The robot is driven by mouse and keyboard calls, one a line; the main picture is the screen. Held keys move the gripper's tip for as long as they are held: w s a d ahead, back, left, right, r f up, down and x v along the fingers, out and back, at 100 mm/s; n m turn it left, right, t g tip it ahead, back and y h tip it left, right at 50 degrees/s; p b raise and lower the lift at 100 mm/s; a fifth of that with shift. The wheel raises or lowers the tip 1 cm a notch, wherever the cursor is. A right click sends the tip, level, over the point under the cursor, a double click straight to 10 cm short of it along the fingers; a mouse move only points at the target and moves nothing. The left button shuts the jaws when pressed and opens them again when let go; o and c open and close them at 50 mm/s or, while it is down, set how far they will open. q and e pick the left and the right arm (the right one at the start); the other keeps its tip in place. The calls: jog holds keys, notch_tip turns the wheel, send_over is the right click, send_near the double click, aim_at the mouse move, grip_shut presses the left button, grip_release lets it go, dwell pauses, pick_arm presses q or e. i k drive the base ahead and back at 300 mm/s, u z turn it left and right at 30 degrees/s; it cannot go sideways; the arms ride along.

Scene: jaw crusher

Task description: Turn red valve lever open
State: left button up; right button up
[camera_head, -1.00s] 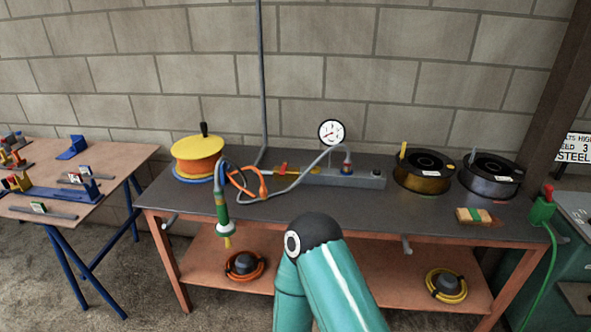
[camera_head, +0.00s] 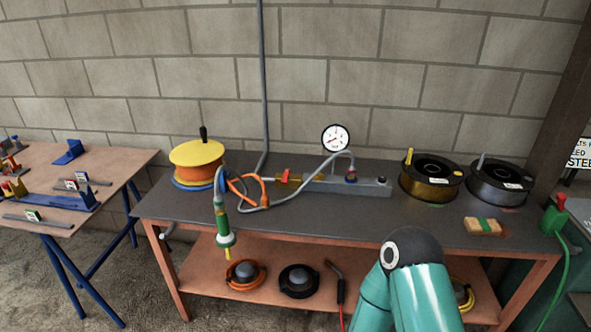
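The red valve lever (camera_head: 283,177) is small and sits on a brass-coloured fitting at the left end of a grey manifold block (camera_head: 345,184) on the workbench. It appears to lie roughly along the line of the fitting; its exact angle is too small to tell. A round pressure gauge (camera_head: 335,138) stands above the block, and a grey hose loops from the block toward the left. Neither of my grippers shows in this view. Only a teal arm link of mine with a dark joint is at the lower right, apart from the lever.
The dark workbench top (camera_head: 300,222) is clear in front of the manifold. A yellow-orange reel (camera_head: 197,163) stands left, two dark spools (camera_head: 432,178) right. A green-white tool (camera_head: 222,215) hangs at the front edge. A banded block (camera_head: 483,227) lies at the right.

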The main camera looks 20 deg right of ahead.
aim_at(287, 172)
jog(key=i, duration=0.85)
jog(key=u, duration=0.05)
